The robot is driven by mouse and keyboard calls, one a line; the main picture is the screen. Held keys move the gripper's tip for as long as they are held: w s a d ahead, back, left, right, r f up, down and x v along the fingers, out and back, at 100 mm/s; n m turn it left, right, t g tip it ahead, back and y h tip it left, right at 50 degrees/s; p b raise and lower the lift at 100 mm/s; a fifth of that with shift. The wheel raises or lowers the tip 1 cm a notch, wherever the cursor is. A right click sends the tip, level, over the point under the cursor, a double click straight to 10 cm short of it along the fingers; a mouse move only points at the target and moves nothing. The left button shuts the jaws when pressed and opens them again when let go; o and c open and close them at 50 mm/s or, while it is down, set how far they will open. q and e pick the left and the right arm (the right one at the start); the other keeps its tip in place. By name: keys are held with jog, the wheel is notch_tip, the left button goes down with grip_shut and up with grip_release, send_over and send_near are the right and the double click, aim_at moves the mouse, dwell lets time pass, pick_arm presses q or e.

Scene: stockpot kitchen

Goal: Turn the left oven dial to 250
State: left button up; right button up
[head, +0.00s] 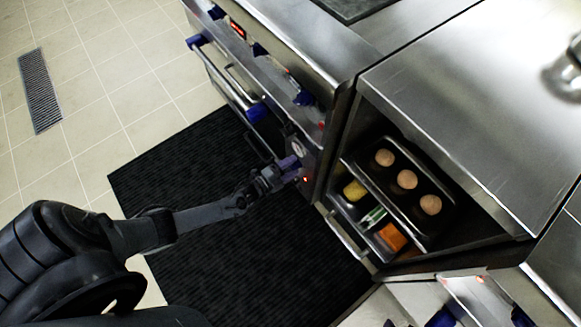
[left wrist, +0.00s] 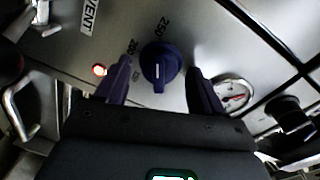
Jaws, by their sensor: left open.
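The blue oven dial (left wrist: 160,62) sits on the steel panel in the left wrist view. A printed 250 is above it and a smaller 200 to its upper left. A short white line on the dial points toward the bottom of the picture. My left gripper (left wrist: 160,78) is open, with one finger on each side of the dial and visible gaps between. In the head view my left gripper (head: 285,172) is at the oven's lower front panel, and the dial is hard to make out. My right gripper is not in view.
A lit indicator (left wrist: 99,70) and a round gauge (left wrist: 234,94) flank the dial. A black mat (head: 270,265) covers the floor below. To the right, an open compartment holds a tray (head: 447,178) with round brown items and small food containers.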

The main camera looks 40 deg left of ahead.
pick_arm(q)
jog(key=p+v, duration=0.4)
jog(key=v, duration=0.7)
jog(key=shift+w+r, duration=0.1)
